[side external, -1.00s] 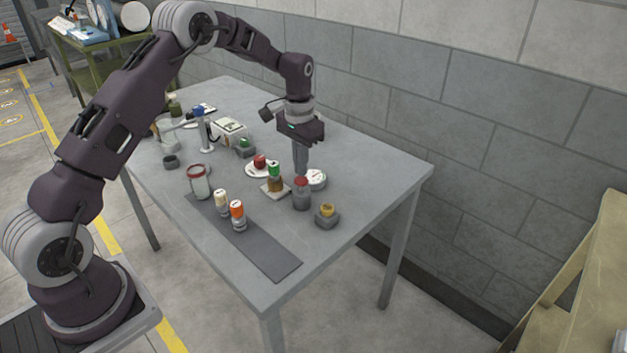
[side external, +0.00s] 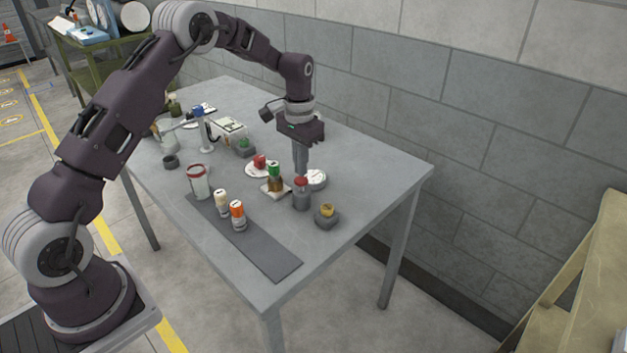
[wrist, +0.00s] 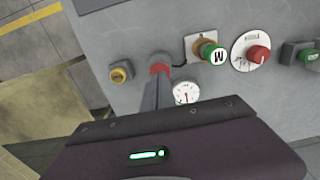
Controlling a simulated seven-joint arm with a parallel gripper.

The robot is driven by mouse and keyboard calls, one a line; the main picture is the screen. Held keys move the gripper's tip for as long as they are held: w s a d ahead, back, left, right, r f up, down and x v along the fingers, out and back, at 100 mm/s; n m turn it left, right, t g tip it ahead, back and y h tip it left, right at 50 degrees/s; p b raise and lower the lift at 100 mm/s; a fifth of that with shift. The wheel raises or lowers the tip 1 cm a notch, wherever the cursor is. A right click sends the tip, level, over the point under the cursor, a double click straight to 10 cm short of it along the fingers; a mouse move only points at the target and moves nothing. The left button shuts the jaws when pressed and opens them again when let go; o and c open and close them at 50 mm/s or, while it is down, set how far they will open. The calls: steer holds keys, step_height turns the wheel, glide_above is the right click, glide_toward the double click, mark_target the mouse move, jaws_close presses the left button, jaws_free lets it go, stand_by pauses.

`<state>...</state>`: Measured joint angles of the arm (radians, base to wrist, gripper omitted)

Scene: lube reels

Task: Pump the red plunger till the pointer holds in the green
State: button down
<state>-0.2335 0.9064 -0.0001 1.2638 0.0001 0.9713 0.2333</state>
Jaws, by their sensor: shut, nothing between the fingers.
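The red plunger (side external: 301,182) tops a grey cylinder near the table's right side. In the wrist view the red plunger (wrist: 159,68) shows just beyond the fingertips. My gripper (side external: 301,173) is shut and empty, pointing straight down over the plunger; its fingers in the wrist view (wrist: 152,92) partly cover the pump. I cannot tell whether the tips touch the red top. A round white gauge (wrist: 186,92) sits beside the pump, with a thin red pointer and a small green patch near its rim. The gauge also shows in the side view (side external: 317,179); the exact reading is too small to tell.
The table's front right is clear.

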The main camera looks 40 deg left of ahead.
mark_target(301, 179)
steer(key=shift+f, duration=0.1)
steer(key=shift+f, duration=1.8)
steer(key=shift+r, duration=3.8)
